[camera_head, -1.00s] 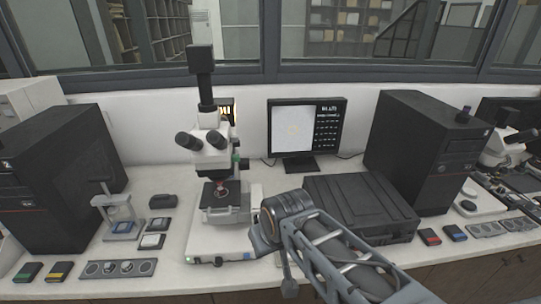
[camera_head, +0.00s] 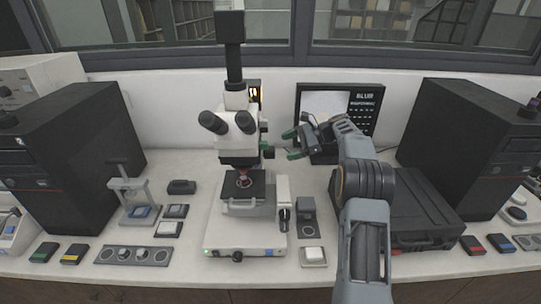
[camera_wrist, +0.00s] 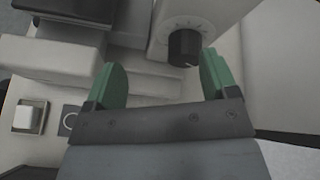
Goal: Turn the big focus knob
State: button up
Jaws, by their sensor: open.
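The white microscope (camera_head: 240,130) stands on the bench, left of my gripper (camera_head: 291,143). A large black knob (camera_wrist: 184,48) on a white, scale-marked housing shows in the wrist view, just beyond the fingertips and nearer the right finger. In the head view a dark knob (camera_head: 268,153) sits on the right side of the microscope column, close to the fingertips. The green fingers of my gripper (camera_wrist: 160,62) are spread with nothing between them. I see no clear contact with the knob.
The black microscope stage (camera_head: 243,184) and a white block with a dark knob (camera_head: 284,214) lie below the gripper. A monitor (camera_head: 362,105) stands behind my arm. A black case (camera_head: 425,215) and a black tower (camera_head: 460,140) are at the right.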

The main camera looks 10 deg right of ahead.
aim_at(271, 153)
jog(key=w+d+f+m+t+y, duration=0.1)
jog(key=w+d+f+m+y, duration=0.2)
jog(key=d+f+y, duration=0.4)
jog(key=w+a+p, duration=0.1)
jog(key=a, duration=0.3)
jog(key=w+a+h+p, duration=0.1)
jog(key=a, duration=0.3)
jog(key=w+a+r+h+p, duration=0.1)
jog(key=a, duration=0.3)
jog(key=shift+a, duration=0.3)
jog(key=c, duration=0.9)
jog(key=shift+c, duration=0.2)
jog(key=shift+f+n+b, duration=0.15)
jog(key=shift+n+b, duration=0.25)
jog(key=shift+b, duration=0.3)
